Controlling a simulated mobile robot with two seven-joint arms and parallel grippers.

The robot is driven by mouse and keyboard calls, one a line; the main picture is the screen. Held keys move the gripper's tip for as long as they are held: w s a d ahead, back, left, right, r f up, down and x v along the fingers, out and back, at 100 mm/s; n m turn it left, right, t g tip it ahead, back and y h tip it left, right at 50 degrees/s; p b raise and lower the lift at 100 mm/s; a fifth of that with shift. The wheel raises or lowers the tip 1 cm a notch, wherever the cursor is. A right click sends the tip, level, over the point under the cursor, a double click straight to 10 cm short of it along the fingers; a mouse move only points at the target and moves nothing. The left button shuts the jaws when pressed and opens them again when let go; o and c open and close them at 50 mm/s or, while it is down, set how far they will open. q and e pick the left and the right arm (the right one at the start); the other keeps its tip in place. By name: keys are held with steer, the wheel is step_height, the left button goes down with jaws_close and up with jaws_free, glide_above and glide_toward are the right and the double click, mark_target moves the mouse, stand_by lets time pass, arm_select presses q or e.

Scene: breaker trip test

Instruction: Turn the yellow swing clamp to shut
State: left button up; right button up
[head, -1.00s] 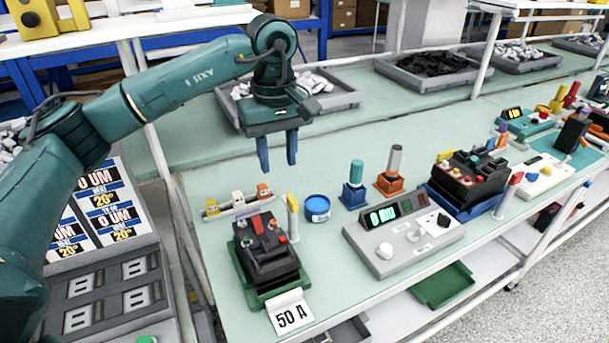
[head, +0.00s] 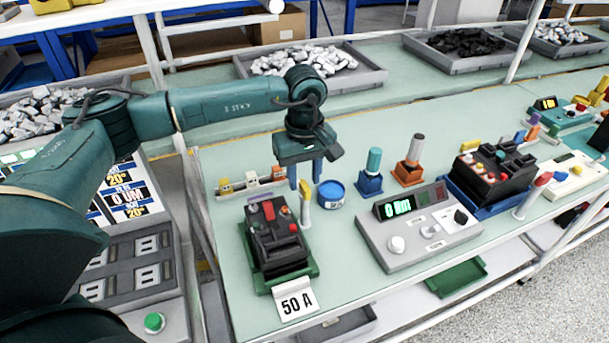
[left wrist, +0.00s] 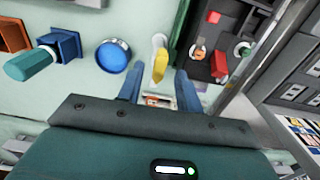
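The yellow swing clamp (head: 305,191) is a yellow lever on a white post, beside the black breaker (head: 276,236) in its green holder (head: 262,285). In the left wrist view the yellow lever (left wrist: 160,65) points from its post toward my gripper, alongside the breaker rather than across it. My left gripper (head: 305,182) is open and empty, pointing down just behind the clamp. In the left wrist view the lever shows ahead of the gap between the fingers (left wrist: 158,88). I cannot tell whether they touch. My right gripper is not in view.
A blue round tin (head: 331,194) stands close right of the clamp. A rack of small coloured parts (head: 250,186) is behind the breaker. A teal-handled block (head: 371,172), an orange one (head: 409,162) and a grey meter (head: 420,230) stand farther right. A "50 A" card (head: 297,302) is in front.

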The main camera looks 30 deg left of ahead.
arm_select(q)
steer(key=shift+f, duration=0.8)
steer(key=shift+c, duration=0.3)
jaws_close()
